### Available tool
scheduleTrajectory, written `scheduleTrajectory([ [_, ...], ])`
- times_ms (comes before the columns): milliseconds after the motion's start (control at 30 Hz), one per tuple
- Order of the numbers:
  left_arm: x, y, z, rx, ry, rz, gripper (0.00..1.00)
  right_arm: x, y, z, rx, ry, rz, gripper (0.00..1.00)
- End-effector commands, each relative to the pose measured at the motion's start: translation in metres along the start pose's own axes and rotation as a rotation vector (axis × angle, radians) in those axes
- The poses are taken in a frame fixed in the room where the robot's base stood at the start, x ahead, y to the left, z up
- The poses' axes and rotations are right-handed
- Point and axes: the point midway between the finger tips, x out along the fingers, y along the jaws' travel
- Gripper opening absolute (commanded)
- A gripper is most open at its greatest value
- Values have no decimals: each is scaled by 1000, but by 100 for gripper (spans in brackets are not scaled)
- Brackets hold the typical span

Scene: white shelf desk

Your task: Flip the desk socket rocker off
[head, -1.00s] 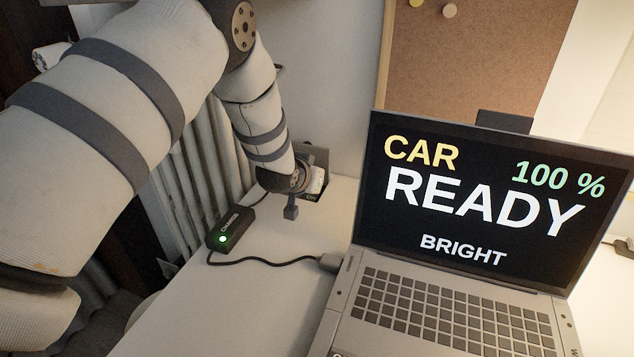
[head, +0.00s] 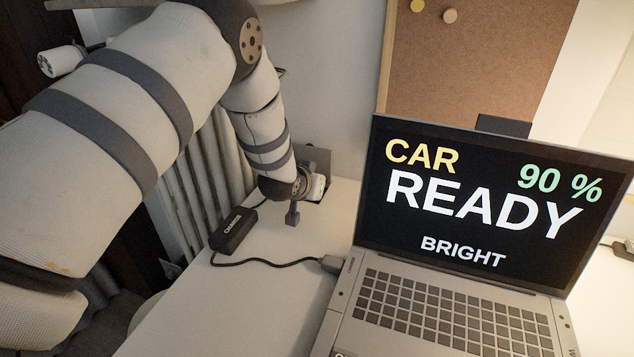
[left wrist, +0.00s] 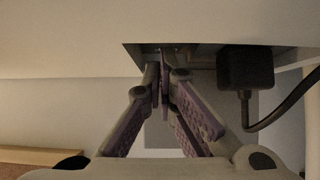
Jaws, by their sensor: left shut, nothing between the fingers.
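The desk socket (head: 322,156) shows as a grey plate behind my left wrist at the back of the desk, mostly hidden. In the left wrist view the socket (left wrist: 208,58) is a grey unit with a black plug (left wrist: 245,68) and cable. My left gripper (head: 292,216) is shut and empty, right at the socket. In the left wrist view its fingertips (left wrist: 163,74) meet in front of the socket, beside the plug. The fingers hide the rocker, so I cannot see its position or tell whether they touch it. My right gripper is not in view.
The black charger brick (head: 233,230) lies on the white desk (head: 240,300) with its light dark. Its cable runs to the laptop (head: 455,300), whose screen reads CAR READY, 90 %, BRIGHT. A radiator (head: 200,175) stands left of the desk. A cork board (head: 470,60) is behind.

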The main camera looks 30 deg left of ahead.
Motion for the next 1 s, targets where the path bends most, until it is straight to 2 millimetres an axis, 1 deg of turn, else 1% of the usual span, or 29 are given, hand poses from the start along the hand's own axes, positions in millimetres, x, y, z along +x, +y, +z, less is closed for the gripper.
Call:
scheduleTrajectory([
  [100, -5, 0, 6, 0, -8, 0, 0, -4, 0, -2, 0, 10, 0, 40],
  [367, -4, 0, 8, 0, -11, -1, 0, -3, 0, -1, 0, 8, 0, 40],
  [467, -10, 0, 0, -1, -6, 0, 0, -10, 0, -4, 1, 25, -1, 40],
  [567, -27, 0, -21, -3, 8, 2, 0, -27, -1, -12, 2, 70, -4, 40],
  [633, -42, 0, -38, -4, 17, 3, 0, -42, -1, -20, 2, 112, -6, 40],
  [900, -103, 0, -32, -2, 8, 2, 0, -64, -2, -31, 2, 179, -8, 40],
  [1000, -120, 0, -30, -1, 6, 1, 0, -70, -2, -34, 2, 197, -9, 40],
])
